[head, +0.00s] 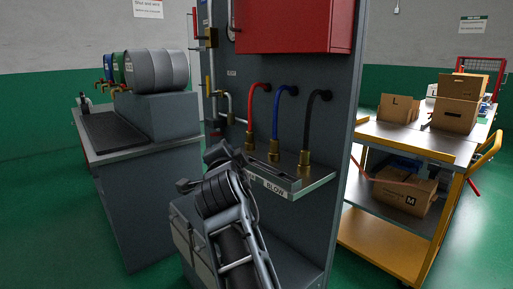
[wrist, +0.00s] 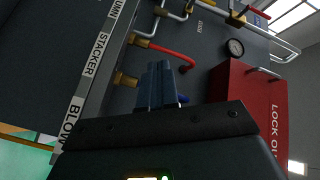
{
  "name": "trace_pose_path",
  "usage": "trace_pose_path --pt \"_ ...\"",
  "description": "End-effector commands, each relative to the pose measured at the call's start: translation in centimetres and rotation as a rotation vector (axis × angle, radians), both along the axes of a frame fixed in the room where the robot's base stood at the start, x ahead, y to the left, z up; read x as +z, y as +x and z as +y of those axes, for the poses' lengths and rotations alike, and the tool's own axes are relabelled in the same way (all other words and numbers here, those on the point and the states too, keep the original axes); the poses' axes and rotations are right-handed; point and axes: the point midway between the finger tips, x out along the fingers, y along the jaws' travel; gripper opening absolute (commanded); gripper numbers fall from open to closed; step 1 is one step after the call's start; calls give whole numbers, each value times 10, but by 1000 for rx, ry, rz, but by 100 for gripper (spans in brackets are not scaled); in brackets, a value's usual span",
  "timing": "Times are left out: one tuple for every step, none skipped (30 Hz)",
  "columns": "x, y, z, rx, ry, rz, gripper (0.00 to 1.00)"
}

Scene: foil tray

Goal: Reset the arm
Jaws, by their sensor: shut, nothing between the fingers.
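My gripper shows in the wrist view (wrist: 160,70), its two blue-grey fingers together with nothing held between them. It points toward a grey panel with hoses. In the head view my arm rises from the bottom centre, folded in front of the panel (head: 335,100). My fingers cannot be made out clearly there. The arm's upper end is close to the left end of a metal ledge (head: 312,181) labelled "BLOW"; I cannot tell whether they touch. In the wrist view the labelled ledge edge (wrist: 90,75) runs tilted along the left.
Red, blue and black hoses (head: 318,95) with brass ends hang above the ledge. A red box (head: 295,25) is above them. A grey bench (head: 150,155) with drums stands left. A yellow-framed cart (head: 400,140) with cardboard boxes stands right.

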Motion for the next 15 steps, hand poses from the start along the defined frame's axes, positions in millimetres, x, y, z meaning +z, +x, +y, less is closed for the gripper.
trace_pose_path --pt "-28 -10 -17 4 -47 9 0" --pt "-42 -16 -25 8 -74 11 0" --pt "-59 -24 -36 14 -108 13 0" --pt "-72 -31 -45 18 -135 16 0" --pt "-85 -38 -53 24 -161 16 0" --pt "-101 -48 -64 28 -194 20 0" --pt "-112 -56 -72 33 -220 22 0" --pt "-123 -65 -80 39 -243 25 0" --pt "-138 -77 -91 45 -276 27 0" --pt "-149 -86 -99 50 -299 30 0" --pt "-158 -96 -106 55 -321 31 0" --pt "-171 -109 -117 61 -352 34 0" --pt "-179 -120 -124 66 -373 36 0" --pt "-188 -130 -132 71 -395 39 0" --pt "-199 -145 -142 77 -424 42 0"
